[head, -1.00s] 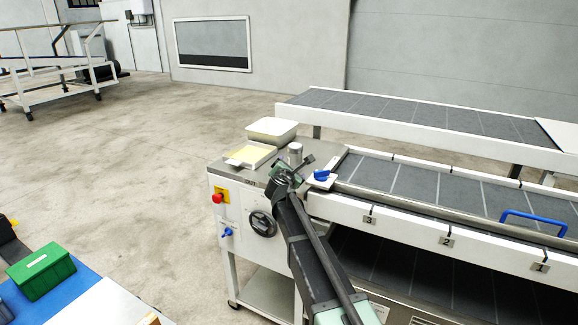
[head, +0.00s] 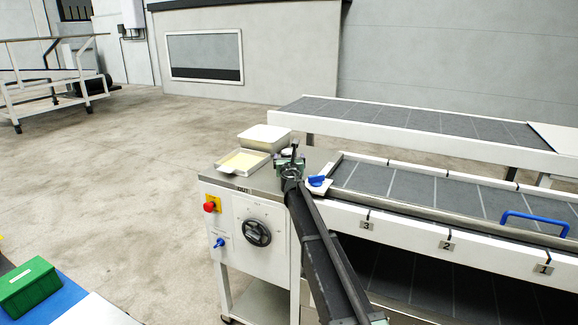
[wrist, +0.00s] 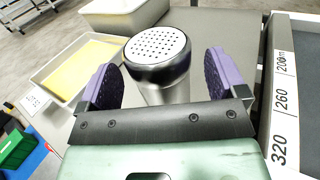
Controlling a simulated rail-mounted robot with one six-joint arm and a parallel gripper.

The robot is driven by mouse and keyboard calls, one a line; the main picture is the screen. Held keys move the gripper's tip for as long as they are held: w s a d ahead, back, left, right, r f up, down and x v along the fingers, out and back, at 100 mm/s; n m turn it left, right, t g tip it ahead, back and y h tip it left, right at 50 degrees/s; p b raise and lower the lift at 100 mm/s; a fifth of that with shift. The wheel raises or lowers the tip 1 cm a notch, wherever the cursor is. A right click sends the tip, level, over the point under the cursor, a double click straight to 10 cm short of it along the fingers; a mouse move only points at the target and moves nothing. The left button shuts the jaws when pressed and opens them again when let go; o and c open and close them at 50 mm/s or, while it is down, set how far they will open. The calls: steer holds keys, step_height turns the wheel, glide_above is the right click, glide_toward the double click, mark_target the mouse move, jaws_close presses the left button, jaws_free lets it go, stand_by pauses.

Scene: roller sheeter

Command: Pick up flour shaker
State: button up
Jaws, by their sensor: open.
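The flour shaker (wrist: 158,60) is a metal cylinder with a perforated top. In the wrist view it stands upright between the two purple-padded fingers of my gripper (wrist: 166,82). The fingers are open, one on each side of the shaker, with a visible gap to it at the right; contact at the left is hard to tell. The shaker's lower part is hidden behind the gripper's dark crossbar. In the head view my gripper (head: 291,163) is over the steel top at the end of the sheeter, and it mostly hides the shaker.
A shallow tray with a yellow sheet (head: 242,162) and a deeper pale tub (head: 265,137) stand left of the shaker. A blue-handled piece (head: 317,182) lies close on the right, beside the belt (head: 400,188).

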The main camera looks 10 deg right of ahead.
steer(key=shift+w+d, duration=0.1)
steer(key=shift+w, duration=0.9)
steer(key=shift+s, duration=0.1)
steer(key=shift+c, duration=0.5)
steer(key=c, duration=1)
steer(key=shift+c, duration=0.2)
step_height(320, 180, up, 20)
steer(key=p, duration=2)
